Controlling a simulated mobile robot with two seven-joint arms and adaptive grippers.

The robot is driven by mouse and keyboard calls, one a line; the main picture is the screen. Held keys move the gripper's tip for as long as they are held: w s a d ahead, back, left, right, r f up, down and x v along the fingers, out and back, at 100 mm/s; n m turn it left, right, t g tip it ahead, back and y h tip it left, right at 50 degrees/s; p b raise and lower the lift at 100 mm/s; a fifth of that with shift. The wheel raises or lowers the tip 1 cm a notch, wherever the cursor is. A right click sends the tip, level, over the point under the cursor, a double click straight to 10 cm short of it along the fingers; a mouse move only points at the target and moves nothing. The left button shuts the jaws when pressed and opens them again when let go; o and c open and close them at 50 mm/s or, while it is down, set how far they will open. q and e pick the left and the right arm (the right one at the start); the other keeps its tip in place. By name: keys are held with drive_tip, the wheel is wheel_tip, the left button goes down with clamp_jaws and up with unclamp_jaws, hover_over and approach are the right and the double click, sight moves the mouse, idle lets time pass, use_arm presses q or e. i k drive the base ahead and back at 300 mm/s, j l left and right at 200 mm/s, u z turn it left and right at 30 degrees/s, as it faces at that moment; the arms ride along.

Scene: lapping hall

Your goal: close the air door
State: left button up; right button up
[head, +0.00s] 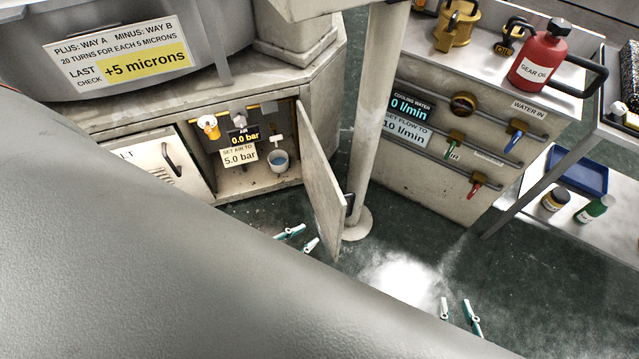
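The air door (319,180) is a beige panel hinged at the right edge of the air cabinet opening (240,180). It stands open, swung out toward me, with its inner face visible. A dark handle (349,202) shows past its far edge. My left gripper (300,239) shows only as two teal-and-white fingertips, apart and empty, left of the door's lower part; I cannot tell whether they touch it. My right gripper (458,312) shows two spaced fingertips low on the right, away from the door. A large grey part of mine hides the rest of both grippers.
A pale post (376,110) with a round foot stands just right of the door. Inside the cabinet are a yellow knob (208,126), a 0.0 bar display (244,138) and a cup (279,160). A water panel (440,190) stands right; the floor between is clear.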

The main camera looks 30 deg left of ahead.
sight(319, 189)
drive_tip(key=k, duration=0.85)
drive_tip(key=k+u, duration=0.1)
drive_tip(key=u, duration=0.3)
drive_tip(key=k+u, duration=0.1)
drive_tip(key=u, duration=0.25)
drive_tip(key=k+j+u, duration=0.1)
drive_tip(key=u, duration=0.7)
drive_tip(key=l+u, duration=0.15)
drive_tip(key=u, duration=0.25)
drive_tip(key=l+u, duration=0.1)
drive_tip(key=u, duration=0.3)
drive_tip(key=l, duration=1.95)
drive_tip(key=i+l, duration=0.1)
drive_tip(key=l, duration=1.8)
drive_tip(key=k+l, duration=0.15)
drive_tip(key=l+u, duration=0.05)
